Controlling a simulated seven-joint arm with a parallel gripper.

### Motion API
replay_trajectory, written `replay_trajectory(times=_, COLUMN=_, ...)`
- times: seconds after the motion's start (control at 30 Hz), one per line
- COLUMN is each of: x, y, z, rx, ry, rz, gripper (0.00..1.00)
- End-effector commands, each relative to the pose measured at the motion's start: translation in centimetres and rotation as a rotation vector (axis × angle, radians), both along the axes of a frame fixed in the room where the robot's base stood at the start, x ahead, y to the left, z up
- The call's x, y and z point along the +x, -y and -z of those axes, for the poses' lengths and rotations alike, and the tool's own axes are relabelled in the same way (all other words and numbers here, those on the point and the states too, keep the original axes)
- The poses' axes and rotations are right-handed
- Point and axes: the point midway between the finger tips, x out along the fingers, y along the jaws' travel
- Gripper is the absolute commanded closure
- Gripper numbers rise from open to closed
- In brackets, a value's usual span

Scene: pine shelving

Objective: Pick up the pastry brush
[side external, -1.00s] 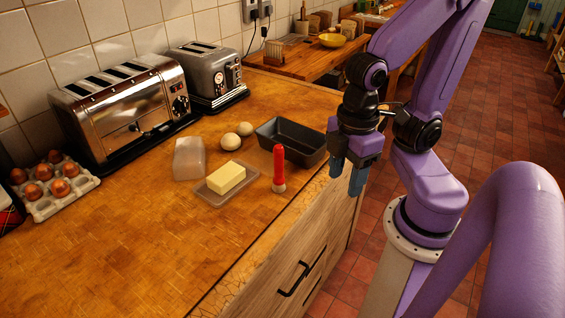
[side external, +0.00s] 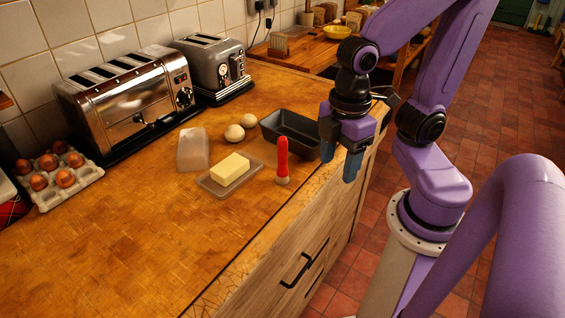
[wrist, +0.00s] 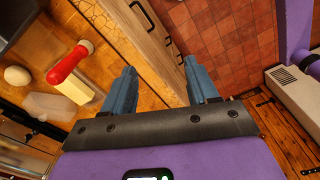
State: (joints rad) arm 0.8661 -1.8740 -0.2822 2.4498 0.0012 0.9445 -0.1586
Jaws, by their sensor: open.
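The pastry brush (side external: 282,158) has a red handle and a pale bristle end. It stands upright, bristles down, on the wooden counter near the front edge. In the wrist view the brush (wrist: 67,66) is at the upper left, outside the space between my fingers. My gripper (side external: 340,157) is open and empty, to the right of the brush and apart from it, near the counter edge. In the wrist view my gripper's two blue fingers (wrist: 159,66) are spread, with the drawer front and tiled floor beyond them.
A dark loaf tin (side external: 291,133) stands just behind the brush, close to my gripper. Butter on a dish (side external: 207,185) lies left of the brush. A translucent block (side external: 193,150), two pale round items (side external: 235,133), toasters (side external: 130,105) and an egg tray (side external: 88,178) are farther left. The front-left counter is clear.

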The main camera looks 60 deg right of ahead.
Motion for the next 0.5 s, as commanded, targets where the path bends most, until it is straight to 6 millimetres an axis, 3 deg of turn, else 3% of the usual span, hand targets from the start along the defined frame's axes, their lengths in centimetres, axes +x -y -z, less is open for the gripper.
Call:
replay_trajectory(times=0.27, x=6.9, y=0.4, z=-2.4, rx=-0.011, ry=0.010, rz=-0.186, gripper=0.41)
replay_trajectory(times=0.5, x=12.5, y=2.5, z=-4.5, rx=-0.022, ry=0.014, rz=-0.359, gripper=0.41)
